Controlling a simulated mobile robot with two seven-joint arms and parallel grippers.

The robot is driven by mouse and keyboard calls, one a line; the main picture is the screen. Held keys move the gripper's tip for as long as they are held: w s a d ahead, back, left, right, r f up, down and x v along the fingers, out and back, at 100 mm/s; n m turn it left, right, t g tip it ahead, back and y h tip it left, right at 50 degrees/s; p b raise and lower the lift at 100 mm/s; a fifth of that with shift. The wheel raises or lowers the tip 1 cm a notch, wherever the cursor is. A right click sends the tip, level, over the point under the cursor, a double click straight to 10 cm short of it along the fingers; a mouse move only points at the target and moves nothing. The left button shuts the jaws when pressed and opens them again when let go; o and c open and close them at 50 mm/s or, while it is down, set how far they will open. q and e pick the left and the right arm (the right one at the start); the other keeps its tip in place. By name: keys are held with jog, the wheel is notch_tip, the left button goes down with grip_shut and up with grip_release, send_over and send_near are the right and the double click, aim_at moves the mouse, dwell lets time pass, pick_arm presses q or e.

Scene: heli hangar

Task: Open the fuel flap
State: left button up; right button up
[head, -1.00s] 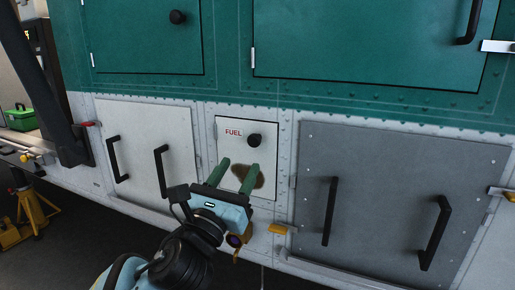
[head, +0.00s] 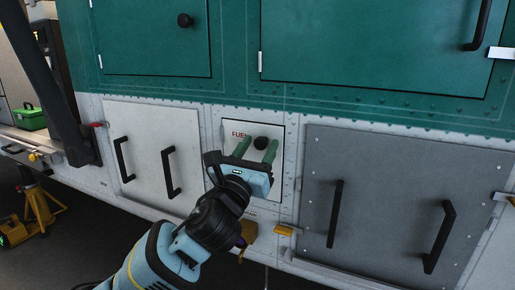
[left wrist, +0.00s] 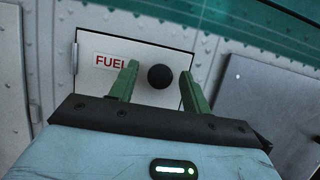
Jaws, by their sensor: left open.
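The fuel flap (head: 273,128) is a small white square panel with red FUEL lettering, set in the lower white side of the aircraft, and it lies shut. In the left wrist view the knob (left wrist: 160,76) shows between the green fingertips. My left gripper (head: 256,150) is open in front of the flap, with one finger on each side of the knob. The picture does not show whether the fingers touch it. The gripper hides the flap's lower part. My right gripper is not in view.
A white panel with two black handles (head: 150,150) is left of the flap, and a grey panel with two handles (head: 390,190) is right. A yellow latch (head: 285,230) juts out below. A yellow jack stand (head: 36,210) and green box (head: 30,118) are at far left.

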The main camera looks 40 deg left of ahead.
pick_arm(q)
jog(key=shift+c, duration=0.3)
grip_shut()
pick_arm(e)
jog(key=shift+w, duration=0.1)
pick_arm(q)
jog(key=shift+s, duration=0.1)
